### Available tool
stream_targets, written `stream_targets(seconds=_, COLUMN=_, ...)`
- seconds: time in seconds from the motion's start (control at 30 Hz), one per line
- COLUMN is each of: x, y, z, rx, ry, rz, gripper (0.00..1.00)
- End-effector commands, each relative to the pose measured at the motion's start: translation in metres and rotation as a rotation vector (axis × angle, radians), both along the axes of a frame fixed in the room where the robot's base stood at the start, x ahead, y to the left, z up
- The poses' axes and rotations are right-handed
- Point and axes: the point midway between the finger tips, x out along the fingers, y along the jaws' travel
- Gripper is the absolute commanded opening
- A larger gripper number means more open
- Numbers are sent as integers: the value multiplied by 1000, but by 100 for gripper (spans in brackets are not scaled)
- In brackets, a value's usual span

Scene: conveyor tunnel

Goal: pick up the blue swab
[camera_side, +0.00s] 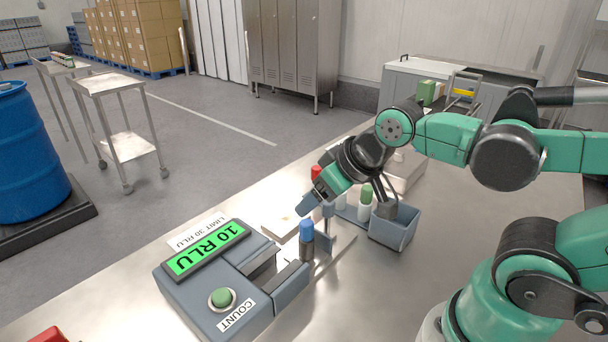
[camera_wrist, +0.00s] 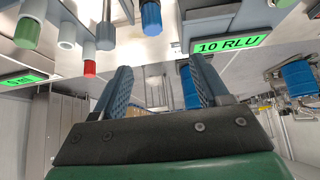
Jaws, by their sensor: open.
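The blue swab (camera_side: 306,232), with a blue cap on a dark grey body, stands upright beside the reader in the side view. In the wrist view, the blue swab (camera_wrist: 151,18) shows at the top, above the gap between the fingertips. My gripper (camera_side: 316,221) is tilted down to the left, its fingers close to the swab's cap. In the wrist view my gripper (camera_wrist: 159,76) has its two fingers spread with nothing between them. I cannot tell whether a finger touches the swab.
The grey reader (camera_side: 205,313) shows 10 RLU and has a green COUNT button, just left of the swab. A green-capped swab (camera_side: 366,193) and a red-capped swab (camera_side: 316,172) stand behind my gripper. A grey open bin (camera_side: 395,236) is to the right.

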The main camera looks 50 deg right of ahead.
Motion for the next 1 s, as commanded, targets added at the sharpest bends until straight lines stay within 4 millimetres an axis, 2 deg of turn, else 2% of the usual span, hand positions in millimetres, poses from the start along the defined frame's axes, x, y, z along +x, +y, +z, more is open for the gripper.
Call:
stream_targets(seconds=0.17, x=0, y=1, z=-1, rx=-25, ry=13, rz=29, gripper=68)
stream_targets(seconds=0.27, x=2, y=5, z=-6, rx=-136, ry=67, rz=141, gripper=68)
stream_targets(seconds=0.37, x=5, y=9, z=-16, rx=-344, ry=172, rz=351, gripper=68)
stream_targets(seconds=0.5, x=11, y=16, z=-29, rx=-713, ry=365, rz=703, gripper=68)
stream_targets(seconds=0.7, x=18, y=31, z=-40, rx=-1203, ry=673, rz=1113, gripper=68)
stream_targets(seconds=0.83, x=15, y=44, z=-43, rx=-1440, ry=869, rz=1275, gripper=68)
stream_targets(seconds=1.0, x=8, y=55, z=-44, rx=-1605, ry=1045, rz=1364, gripper=68)
